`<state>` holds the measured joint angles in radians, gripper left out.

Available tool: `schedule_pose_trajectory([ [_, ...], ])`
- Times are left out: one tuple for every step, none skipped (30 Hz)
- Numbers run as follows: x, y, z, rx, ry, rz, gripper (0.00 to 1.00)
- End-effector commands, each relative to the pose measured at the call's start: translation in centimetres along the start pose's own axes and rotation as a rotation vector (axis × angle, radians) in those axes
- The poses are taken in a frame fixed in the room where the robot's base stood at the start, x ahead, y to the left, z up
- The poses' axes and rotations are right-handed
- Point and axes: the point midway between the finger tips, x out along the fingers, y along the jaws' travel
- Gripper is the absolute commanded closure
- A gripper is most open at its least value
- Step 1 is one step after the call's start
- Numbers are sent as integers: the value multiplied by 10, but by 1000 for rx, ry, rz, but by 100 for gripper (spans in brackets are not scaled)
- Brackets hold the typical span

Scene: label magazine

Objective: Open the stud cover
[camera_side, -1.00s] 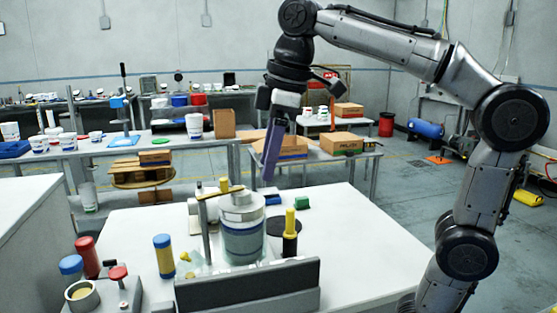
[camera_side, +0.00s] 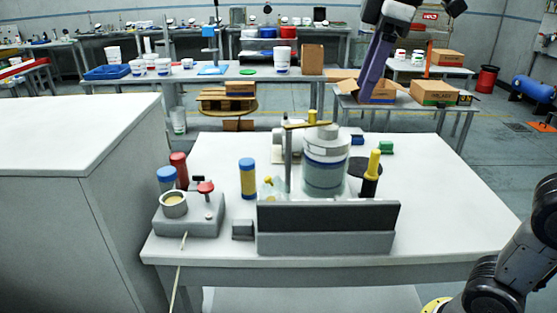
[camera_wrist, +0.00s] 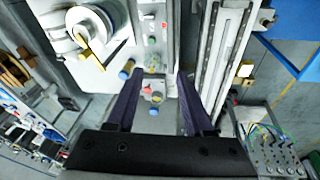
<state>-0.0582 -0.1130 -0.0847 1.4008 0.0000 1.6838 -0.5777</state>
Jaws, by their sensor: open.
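My gripper (camera_side: 368,98) hangs high and to the right of the workbench in the side view, apart from everything on it. In the wrist view the two purple fingers of my gripper (camera_wrist: 158,73) are spread, with nothing held between them. A large pale canister (camera_side: 325,178) stands on the bench, with a yellow bar (camera_side: 307,125) at its top left. A black post with a yellow top (camera_side: 371,175) stands to its right. A grey block with a red knob (camera_side: 190,218) sits at the left. I cannot tell which part is the stud cover.
A dark-faced upright plate (camera_side: 328,217) stands at the bench's front. Blue-and-yellow (camera_side: 247,178) and red (camera_side: 180,168) cylinders stand left of the canister. The white bench top (camera_side: 440,215) is clear on the right. A tall white cabinet (camera_side: 60,140) borders the left.

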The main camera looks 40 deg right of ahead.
Motion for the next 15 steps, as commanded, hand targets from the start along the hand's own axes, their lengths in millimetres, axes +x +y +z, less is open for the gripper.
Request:
schedule_pose_trajectory([
  [3,7,-15,-14,-13,-11,48],
  [5,10,-23,-22,-21,-17,48],
  [9,15,-35,-34,-31,-26,48],
  [13,19,-43,-43,-40,-33,48],
  [17,22,-52,-51,-48,-40,48],
  [23,26,-64,-63,-60,-50,48],
  [30,30,-73,-72,-71,-58,48],
  [36,32,-83,-81,-81,-66,48],
  [46,35,-94,-92,-95,-77,48],
  [53,38,-102,-99,-105,-85,48],
  [61,39,-110,-106,-114,-92,48],
  [71,41,-119,-114,-125,-101,48],
  [79,42,-126,-120,-135,-108,48],
  [87,43,-131,-125,-145,-115,48],
  [96,43,-138,-130,-155,-122,48],
])
